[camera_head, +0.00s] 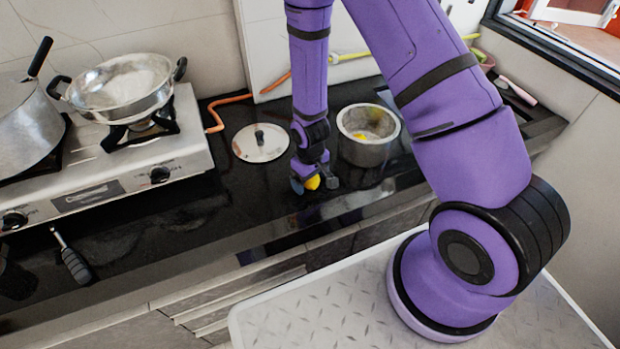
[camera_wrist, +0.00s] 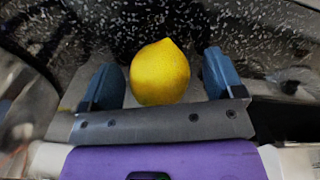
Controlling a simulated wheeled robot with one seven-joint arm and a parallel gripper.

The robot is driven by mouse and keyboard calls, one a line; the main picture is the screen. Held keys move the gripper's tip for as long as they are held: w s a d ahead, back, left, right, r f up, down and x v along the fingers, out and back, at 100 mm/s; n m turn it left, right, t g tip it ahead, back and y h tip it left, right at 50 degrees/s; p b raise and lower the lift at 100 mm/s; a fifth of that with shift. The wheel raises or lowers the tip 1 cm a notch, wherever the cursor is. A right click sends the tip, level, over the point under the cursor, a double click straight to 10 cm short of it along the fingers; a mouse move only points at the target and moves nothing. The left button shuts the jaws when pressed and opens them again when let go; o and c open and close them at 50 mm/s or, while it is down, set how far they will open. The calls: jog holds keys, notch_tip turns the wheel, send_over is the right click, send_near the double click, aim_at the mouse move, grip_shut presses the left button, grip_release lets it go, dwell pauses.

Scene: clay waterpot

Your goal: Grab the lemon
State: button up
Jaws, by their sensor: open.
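The yellow lemon (camera_wrist: 160,72) sits between the two blue fingers of my gripper (camera_wrist: 161,77) in the wrist view. The fingers are spread, with a gap to the lemon on each side. In the head view my gripper (camera_head: 314,184) points down at the black counter, and the lemon (camera_head: 312,183) shows as a small yellow patch between its fingers. Part of the lemon is hidden there by the gripper. Whether the lemon rests on the counter is hard to tell.
A metal pot (camera_head: 368,148) with something yellow inside stands just right of my gripper. A round lid (camera_head: 260,142) lies to the left. A gas stove (camera_head: 150,165) with a metal pan (camera_head: 122,88) is further left. The counter (camera_head: 190,222) front left is mostly clear.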

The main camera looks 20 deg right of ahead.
jog(key=c, duration=1)
jog(key=shift+r, duration=0.1)
jog(key=shift+c, duration=0.2)
